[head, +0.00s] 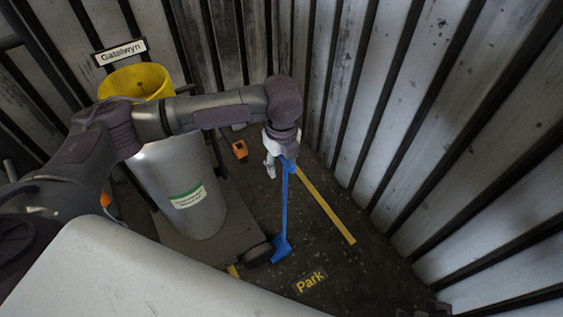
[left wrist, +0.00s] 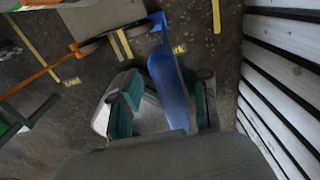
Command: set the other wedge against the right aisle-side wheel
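The blue wedge (head: 282,248) stands on the floor at the right side of a dark wheel (head: 258,254) of the cart; I cannot tell if they touch. Its long blue handle (head: 285,205) rises steeply to my left gripper (head: 279,160). In the left wrist view the handle (left wrist: 168,88) passes between the fingers of the left gripper (left wrist: 165,110). The fingers are spread, with a clear gap between the left finger and the handle. The wedge's foot (left wrist: 157,20) shows at the top of that view. My right gripper is not in view.
The cart's flat base (head: 215,238) carries a grey cylinder (head: 180,190). A yellow bin (head: 135,82) is behind it. An orange item (head: 239,150) lies near the ribbed wall (head: 345,90). Floor is clear around the yellow line (head: 325,208) and the "Park" label (head: 310,282).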

